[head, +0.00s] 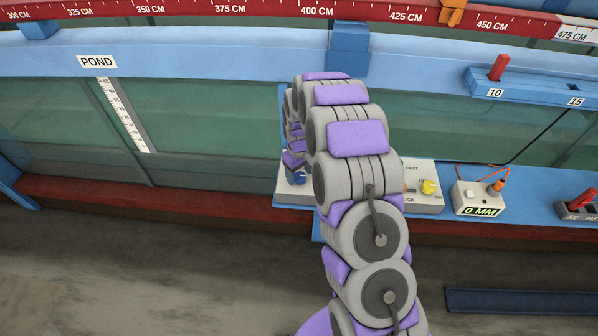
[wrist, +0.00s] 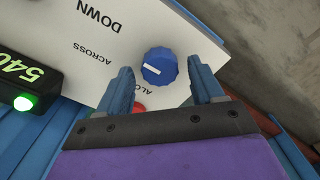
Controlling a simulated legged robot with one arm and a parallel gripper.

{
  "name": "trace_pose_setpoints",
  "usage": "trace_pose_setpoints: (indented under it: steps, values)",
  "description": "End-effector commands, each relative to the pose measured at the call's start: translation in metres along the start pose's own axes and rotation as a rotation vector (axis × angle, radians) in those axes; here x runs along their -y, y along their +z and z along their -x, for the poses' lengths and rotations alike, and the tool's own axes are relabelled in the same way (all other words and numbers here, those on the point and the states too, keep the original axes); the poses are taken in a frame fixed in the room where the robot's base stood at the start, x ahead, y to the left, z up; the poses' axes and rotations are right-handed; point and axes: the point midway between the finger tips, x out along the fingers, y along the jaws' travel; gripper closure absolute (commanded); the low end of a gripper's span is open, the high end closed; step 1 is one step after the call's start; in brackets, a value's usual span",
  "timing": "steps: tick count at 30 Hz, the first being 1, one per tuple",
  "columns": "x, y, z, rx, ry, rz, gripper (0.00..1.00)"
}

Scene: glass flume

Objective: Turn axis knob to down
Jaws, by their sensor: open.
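The axis knob (wrist: 160,67) is round and blue with a short white mark on its face, on a pale panel (wrist: 185,28). The mark lies on the knob's left side; I cannot tell exactly which label it meets. The labels DOWN (wrist: 95,17), ACROSS (wrist: 91,53) and ALONG, partly covered by a finger, stand to its left. My gripper (wrist: 164,70) is open, with one blue finger on each side of the knob. A gap shows at the left finger; contact at the right finger is unclear. In the head view my arm hides most of this area.
A black display (wrist: 30,80) with green digits and a lit green button (wrist: 23,103) lies left of the panel. Part of a red button (wrist: 139,107) shows below the knob. A yellow knob (head: 429,187) and a 0 MM box (head: 481,200) stand right of my arm.

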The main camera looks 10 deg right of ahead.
Motion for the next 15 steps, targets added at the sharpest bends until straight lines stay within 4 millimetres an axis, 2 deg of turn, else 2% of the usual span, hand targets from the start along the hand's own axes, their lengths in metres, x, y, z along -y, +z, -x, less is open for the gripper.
trace_pose_setpoints:
  steps: [8,11,15]
  values:
    - [0.0,0.0,0.005,0.0,0.0,0.001,0.33]
    - [0.0,-0.001,0.018,-0.002,0.001,0.001,0.33]
    - [0.0,-0.001,0.047,-0.002,0.001,0.0,0.33]
